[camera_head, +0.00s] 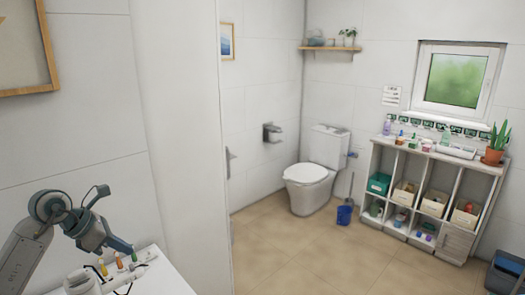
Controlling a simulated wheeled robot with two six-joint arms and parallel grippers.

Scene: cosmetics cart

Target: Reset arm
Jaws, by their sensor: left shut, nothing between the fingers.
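My left arm comes in from the left edge of the head view and bends over at its upper joint. Its gripper (130,249) points down and to the right, above a white surface at the lower left. It is shut, with nothing held in it. The gripper is small in the picture, and its fingertips lie close to small bottles with orange and green parts (119,261). I cannot tell whether it touches them. My right gripper is not in view.
The white cart top (160,280) holds a white jar (80,282) and small bottles. A white partition (185,130) stands just right of the arm.

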